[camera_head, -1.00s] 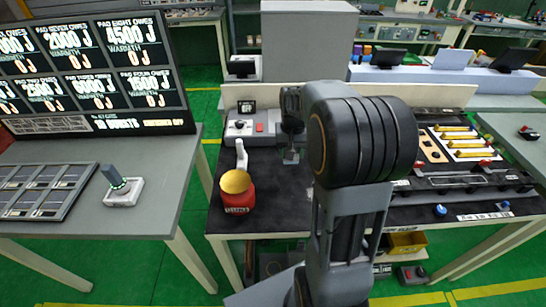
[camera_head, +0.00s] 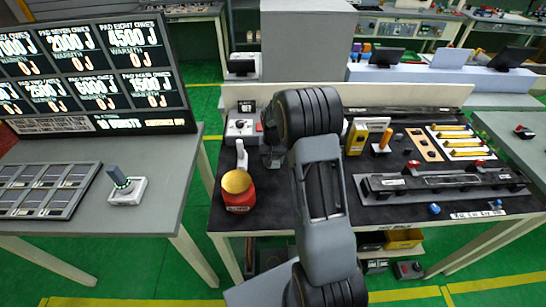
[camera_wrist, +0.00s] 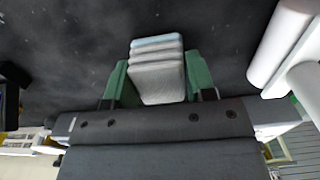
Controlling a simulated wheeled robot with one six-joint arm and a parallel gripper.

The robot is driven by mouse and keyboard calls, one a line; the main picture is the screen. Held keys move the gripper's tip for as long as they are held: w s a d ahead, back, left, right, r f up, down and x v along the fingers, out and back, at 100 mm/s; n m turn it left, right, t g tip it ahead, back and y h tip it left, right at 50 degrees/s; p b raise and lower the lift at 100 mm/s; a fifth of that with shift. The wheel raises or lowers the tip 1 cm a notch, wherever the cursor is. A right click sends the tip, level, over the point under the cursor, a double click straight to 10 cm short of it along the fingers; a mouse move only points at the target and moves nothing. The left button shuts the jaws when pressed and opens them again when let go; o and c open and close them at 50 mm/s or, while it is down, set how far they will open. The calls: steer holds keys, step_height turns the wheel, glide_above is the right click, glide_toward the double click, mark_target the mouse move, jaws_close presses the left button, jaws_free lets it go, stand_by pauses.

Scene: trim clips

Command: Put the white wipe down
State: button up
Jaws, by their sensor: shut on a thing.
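The white wipe (camera_wrist: 157,82) is a folded, layered pale pad with a bluish far edge in the wrist view. My gripper (camera_wrist: 158,76) has its two green fingers on either side of the wipe and is shut on it. Beyond the wipe is a dark, speckled surface; I cannot tell whether the wipe touches it. In the head view my arm hides the gripper and the wipe over the black-topped workbench (camera_head: 225,218).
A red pot with a yellow lid (camera_head: 238,192) stands at the bench's left front. A grey control box (camera_head: 240,128) is behind it. A yellow box (camera_head: 357,138) and a long black rack (camera_head: 440,184) lie right of my arm. White cylinders (camera_wrist: 284,42) show at right in the wrist view.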

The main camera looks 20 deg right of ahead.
mark_target(273, 157)
steer(key=shift+f, duration=0.2)
steer(key=shift+f, duration=0.1)
steer(key=o, duration=0.9)
step_height(273, 157, up, 12)
steer(key=b, duration=0.2)
steer(key=s+a+r+n+t, duration=0.2)
steer(key=s+a+r, duration=0.45)
steer(key=s, duration=0.35)
steer(key=s+a+n+t, duration=0.2)
steer(key=s+a, duration=0.2)
steer(key=s, duration=0.8)
steer(key=shift+f+n, duration=0.15)
steer(key=shift+n, duration=0.15)
steer(key=shift+s+d, duration=0.1)
